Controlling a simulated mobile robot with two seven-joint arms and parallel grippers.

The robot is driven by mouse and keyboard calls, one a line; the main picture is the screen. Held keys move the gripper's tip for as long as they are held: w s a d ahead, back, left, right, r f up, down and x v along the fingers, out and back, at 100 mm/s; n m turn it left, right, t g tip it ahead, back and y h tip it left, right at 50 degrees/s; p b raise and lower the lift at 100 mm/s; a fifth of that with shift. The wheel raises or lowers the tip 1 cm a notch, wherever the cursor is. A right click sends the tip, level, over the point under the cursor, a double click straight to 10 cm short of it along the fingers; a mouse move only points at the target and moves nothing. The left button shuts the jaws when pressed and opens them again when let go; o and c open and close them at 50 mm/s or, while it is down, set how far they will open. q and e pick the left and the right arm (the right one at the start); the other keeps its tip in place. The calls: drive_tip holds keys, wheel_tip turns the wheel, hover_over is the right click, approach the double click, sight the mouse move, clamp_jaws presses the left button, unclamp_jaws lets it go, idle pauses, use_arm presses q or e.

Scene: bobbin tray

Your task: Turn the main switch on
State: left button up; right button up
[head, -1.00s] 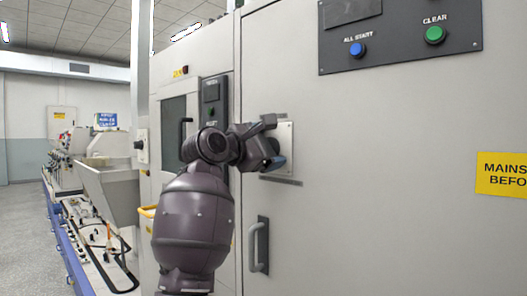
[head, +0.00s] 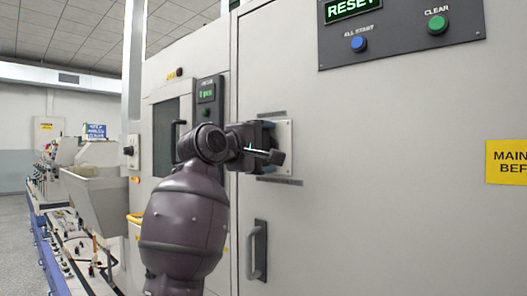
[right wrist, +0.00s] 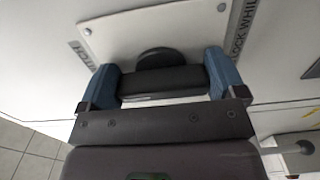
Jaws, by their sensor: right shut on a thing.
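The main switch's pale square plate (head: 285,134) is on the grey cabinet door, with bolts at its corners. My right gripper (head: 268,150) is at the plate and hides most of the switch in the head view. In the right wrist view its blue fingers (right wrist: 162,76) are on both ends of the dark switch handle (right wrist: 160,81). A round dark hub (right wrist: 158,57) shows behind the handle. A display above reads RESET (head: 353,8) in lit green. My left gripper is not in view.
A vertical door handle (head: 260,250) is below the switch. A dark panel with a blue button (head: 358,43) and a green button (head: 437,24) is above right. A yellow sign (head: 507,162) is at right. A machine line (head: 85,215) runs along the left.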

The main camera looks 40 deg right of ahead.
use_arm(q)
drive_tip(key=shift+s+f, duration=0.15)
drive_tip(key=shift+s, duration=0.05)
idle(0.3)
use_arm(e)
drive_tip(key=o, duration=0.6)
drive_tip(key=shift+o, duration=0.2)
drive_tip(key=shift+a, duration=0.15)
drive_tip(key=shift+a, duration=0.35)
use_arm(q)
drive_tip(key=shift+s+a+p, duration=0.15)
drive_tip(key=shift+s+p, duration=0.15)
drive_tip(key=shift+p, duration=0.05)
use_arm(e)
drive_tip(key=a, duration=0.9)
drive_tip(key=shift+s+a, duration=0.4)
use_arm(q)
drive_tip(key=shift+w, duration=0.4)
